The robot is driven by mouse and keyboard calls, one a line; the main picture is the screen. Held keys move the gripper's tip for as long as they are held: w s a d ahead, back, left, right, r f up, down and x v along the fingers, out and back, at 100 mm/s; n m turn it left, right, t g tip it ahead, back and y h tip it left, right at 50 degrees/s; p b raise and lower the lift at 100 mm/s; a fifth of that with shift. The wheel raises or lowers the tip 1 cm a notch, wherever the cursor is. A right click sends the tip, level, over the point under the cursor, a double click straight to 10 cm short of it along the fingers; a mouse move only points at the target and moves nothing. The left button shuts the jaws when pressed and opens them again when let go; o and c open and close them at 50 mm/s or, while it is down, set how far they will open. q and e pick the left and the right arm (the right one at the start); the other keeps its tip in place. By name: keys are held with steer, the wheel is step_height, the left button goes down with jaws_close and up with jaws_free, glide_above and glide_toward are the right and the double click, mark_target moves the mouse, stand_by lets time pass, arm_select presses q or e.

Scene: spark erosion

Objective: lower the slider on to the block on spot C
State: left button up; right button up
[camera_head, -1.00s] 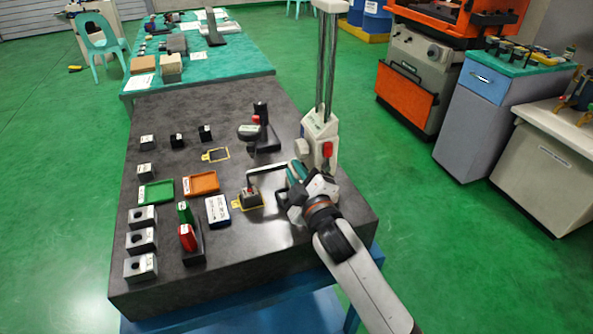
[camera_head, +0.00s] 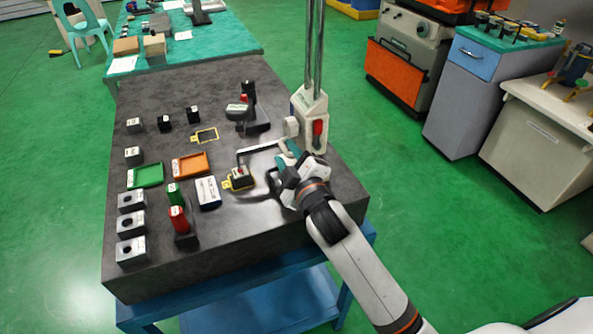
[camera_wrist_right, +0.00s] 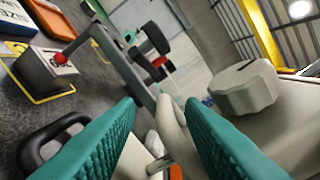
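A measuring stand with a tall metal column carries a cream slider (camera_head: 308,118) at the right of the dark table. A thin grey arm (camera_head: 257,149) reaches left from near my right gripper and ends over a small grey block (camera_head: 242,178). The block sits on a yellow-outlined spot (camera_head: 226,185); its letter is unreadable. A red ball tip (camera_wrist_right: 62,59) is at the block's top; contact cannot be told. My right gripper (camera_wrist_right: 163,104) has its teal fingers apart on either side of a cream bar, with a gap at the left finger. My left gripper is out of view.
A black gauge stand (camera_head: 250,110) and an empty yellow-outlined spot (camera_head: 206,135) lie behind the block. Green (camera_head: 146,175) and orange (camera_head: 190,166) trays, a white-blue box (camera_head: 208,192) and several grey blocks stand to the left. The table front is clear.

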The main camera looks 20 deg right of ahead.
steer(key=s+b, duration=0.2)
steer(key=s, duration=0.9)
steer(key=shift+s+d, duration=0.15)
steer(key=shift+d, duration=0.15)
steer(key=s+d+f+m+g, duration=0.3)
steer(key=s+f+m+g, duration=0.7)
steer(key=s+f+g, duration=0.8)
steer(key=s+f+t, duration=0.1)
steer(key=s+f, duration=0.1)
steer(key=f, duration=1.3)
steer(key=s+f+t, duration=0.1)
steer(key=s+f, duration=0.1)
steer(key=f, duration=1.3)
steer(key=s+d+f+g+h, duration=0.1)
steer(key=s+d+f, duration=0.1)
steer(key=s+f, duration=1.2)
steer(key=shift+s+d+f+n, duration=0.3)
steer(key=shift+s+f+n, duration=0.1)
steer(key=shift+s, duration=0.6)
